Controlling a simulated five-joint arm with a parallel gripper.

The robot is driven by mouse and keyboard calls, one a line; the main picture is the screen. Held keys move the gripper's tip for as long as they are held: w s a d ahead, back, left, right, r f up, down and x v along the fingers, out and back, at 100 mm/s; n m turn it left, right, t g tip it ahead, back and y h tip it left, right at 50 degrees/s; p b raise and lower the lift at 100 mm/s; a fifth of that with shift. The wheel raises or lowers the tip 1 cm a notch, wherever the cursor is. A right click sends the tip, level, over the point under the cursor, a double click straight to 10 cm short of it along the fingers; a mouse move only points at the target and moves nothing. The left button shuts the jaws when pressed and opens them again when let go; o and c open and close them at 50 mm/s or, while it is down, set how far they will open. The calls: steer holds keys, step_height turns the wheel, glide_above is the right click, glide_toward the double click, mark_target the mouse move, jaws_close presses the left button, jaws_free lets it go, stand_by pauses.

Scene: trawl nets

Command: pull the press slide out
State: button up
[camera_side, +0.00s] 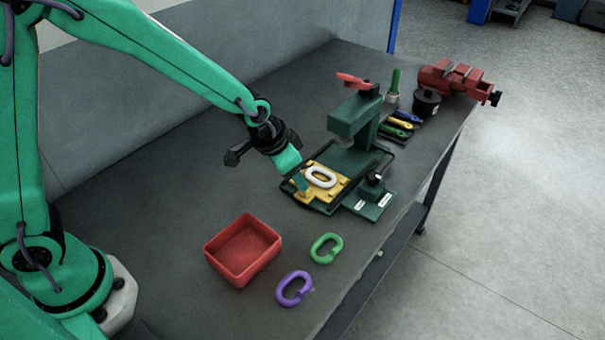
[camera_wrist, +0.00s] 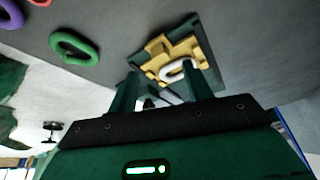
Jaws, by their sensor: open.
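The dark green press (camera_side: 357,118) stands on the bench with a red handle on top. Its yellow slide (camera_side: 338,190) lies on the dark base in front of the press head, and a white oval link (camera_side: 321,177) rests on it. The slide (camera_wrist: 156,60) and the white link (camera_wrist: 176,72) also show in the wrist view, beyond my fingertips. My gripper (camera_side: 300,182) is open at the slide's near left end. In the wrist view its two fingers (camera_wrist: 167,88) stand apart with nothing visibly held between them. Whether they touch the slide, I cannot tell.
A red tray (camera_side: 243,279), a green link (camera_side: 326,248) and a purple link (camera_side: 294,288) lie nearer the front. A small green fixture (camera_side: 370,199) sits right of the slide. Tools (camera_side: 402,124) and a red vise (camera_side: 457,78) stand behind. Left of the press the bench is bare.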

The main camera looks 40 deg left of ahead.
steer(key=shift+v, duration=1.3)
steer(key=s+a+r+n, duration=0.2)
steer(key=s+a+r, duration=0.5)
steer(key=s, duration=0.3)
steer(key=s+a+r+n+t+y, duration=0.1)
steer(key=s+a+r+n, duration=0.1)
steer(key=s+a+r, duration=0.4)
steer(key=s+r, duration=0.1)
steer(key=s, duration=0.3)
steer(key=shift+a, duration=0.4)
